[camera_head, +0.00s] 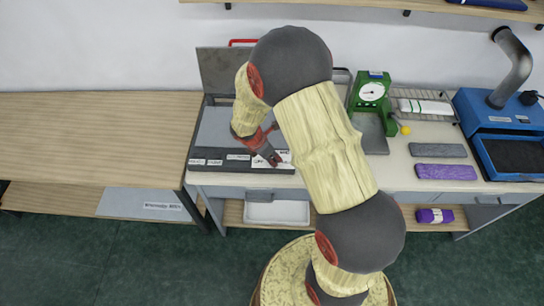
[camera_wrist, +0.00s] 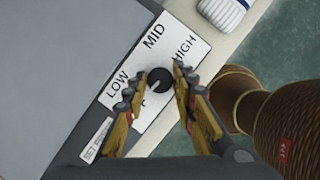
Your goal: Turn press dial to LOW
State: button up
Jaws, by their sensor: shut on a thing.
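The press (camera_head: 212,128) stands at the left end of the white counter, its grey lid (camera_head: 220,72) raised. In the wrist view its dial (camera_wrist: 159,80) is a small black round knob on a white label plate. LOW (camera_wrist: 118,84), MID (camera_wrist: 154,36) and HIGH (camera_wrist: 185,47) are printed around it. My gripper (camera_wrist: 158,84) is shut on the dial, one finger on each side. In the head view my gripper (camera_head: 274,159) is at the press's front right corner and hides the knob. I cannot tell which label the pointer faces.
A green scale (camera_head: 370,92), a wire rack (camera_head: 440,95), grey and purple knitted pieces (camera_head: 446,172) and a blue machine (camera_head: 500,115) stand right of the press. A wooden table (camera_head: 90,130) to the left is clear. A white tray (camera_head: 277,212) is below.

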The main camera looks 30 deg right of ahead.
jog(key=m, duration=0.1)
jog(key=m+g+p, duration=0.1)
jog(key=m, duration=0.1)
jog(key=m+p, duration=0.1)
jog(key=m, duration=0.1)
jog(key=shift+w+r+g, duration=0.1)
jog(key=shift+w+g, duration=0.15)
jog(key=shift+g, duration=0.15)
jog(key=m+g, duration=0.1)
jog(key=m, duration=0.1)
jog(key=m+y+p, duration=0.1)
jog(key=m, duration=0.2)
jog(key=shift+w+d+m+g+y, duration=0.1)
jog(key=shift+m+g+y, duration=0.2)
jog(key=shift+g, duration=0.1)
jog(key=o, duration=1.1)
jog(key=shift+o, duration=0.2)
jog(key=v, duration=1.1)
jog(key=shift+w+r, duration=0.2)
jog(key=shift+r, duration=0.15)
